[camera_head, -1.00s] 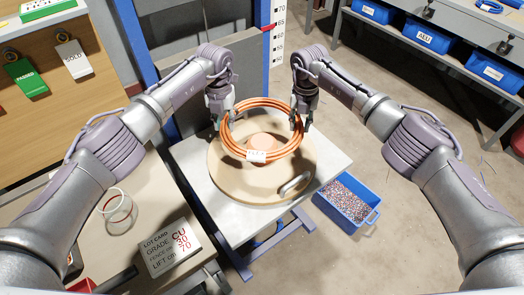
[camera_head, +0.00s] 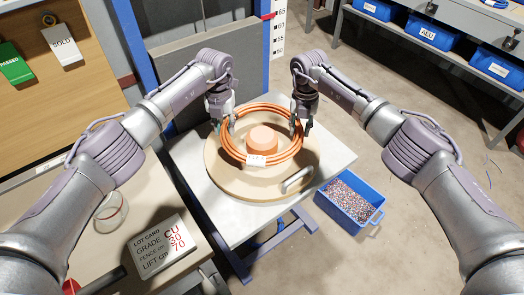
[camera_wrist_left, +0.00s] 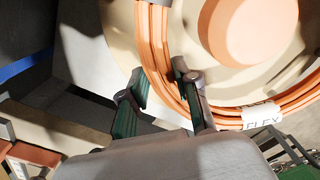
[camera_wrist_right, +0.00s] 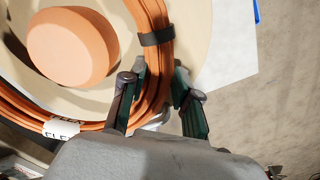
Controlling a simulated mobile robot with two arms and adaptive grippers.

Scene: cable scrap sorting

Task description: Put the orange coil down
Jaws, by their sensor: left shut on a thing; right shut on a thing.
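The orange coil (camera_head: 262,108) is a ring of several cable turns with a white label (camera_head: 256,160) on its near side. It surrounds the orange hub (camera_head: 263,139) of the round wooden turntable (camera_head: 228,183). My left gripper (camera_head: 227,122) is shut on the coil's left side, and the coil (camera_wrist_left: 155,50) passes between its fingers in the left wrist view. My right gripper (camera_head: 300,122) is shut on the coil's right side; the right wrist view shows the coil (camera_wrist_right: 150,70) between its fingers. I cannot tell whether the coil touches the wood.
A metal handle (camera_head: 297,180) lies on the turntable's near right part. The turntable stands on a light table (camera_head: 335,160). A blue bin (camera_head: 350,200) of scrap stands to the right. A lot card (camera_head: 162,250) and a clear ring (camera_head: 111,212) are at the lower left.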

